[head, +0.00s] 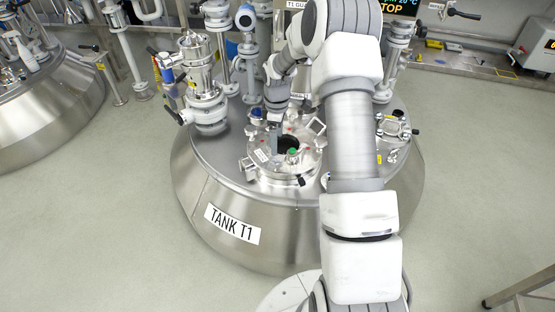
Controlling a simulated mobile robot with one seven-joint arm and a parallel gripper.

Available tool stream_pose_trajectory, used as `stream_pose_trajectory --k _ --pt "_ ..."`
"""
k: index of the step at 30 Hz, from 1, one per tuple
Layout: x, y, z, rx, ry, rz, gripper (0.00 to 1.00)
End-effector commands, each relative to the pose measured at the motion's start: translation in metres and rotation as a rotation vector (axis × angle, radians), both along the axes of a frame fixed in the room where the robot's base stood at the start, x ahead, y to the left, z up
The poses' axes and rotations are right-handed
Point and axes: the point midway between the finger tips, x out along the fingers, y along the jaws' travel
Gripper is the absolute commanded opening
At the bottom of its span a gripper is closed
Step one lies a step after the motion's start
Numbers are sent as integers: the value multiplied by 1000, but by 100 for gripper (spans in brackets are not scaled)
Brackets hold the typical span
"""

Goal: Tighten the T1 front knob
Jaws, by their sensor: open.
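Tank T1 (235,248) is a wide steel vessel with a "TANK T1" label on its front. A round hatch (258,176) with a dark opening lies on its top. A small black knob or handle (300,181) sits at the hatch's front edge, and a green-topped part (293,154) sits near the middle. I cannot tell for sure which is the front knob. My gripper (275,138) points down over the back left of the hatch and is open, with nothing seen in it. Its fingertips are small and partly unclear, and I cannot tell whether they touch anything.
A steel valve column (203,85) with black levers stands at the tank's back left, and fittings (393,132) stand at the right. My arm hides part of the tank's right side. Another tank (50,110) is at the left. The floor (90,235) at the front left is clear.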

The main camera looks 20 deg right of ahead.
Motion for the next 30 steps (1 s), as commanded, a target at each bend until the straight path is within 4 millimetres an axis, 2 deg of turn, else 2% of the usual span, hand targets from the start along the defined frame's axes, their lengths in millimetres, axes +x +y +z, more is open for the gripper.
stream_pose_trajectory --k 1,3,10,16,25,30 --pt "0 0 -16 0 2 1 94" --pt "0 1 -31 0 2 1 94" --pt "0 0 -69 0 1 -1 94" --pt "1 -1 -82 -1 -2 -1 94" --pt "0 0 -83 -1 -1 -1 94" --pt "0 0 -83 -1 -1 -1 63"
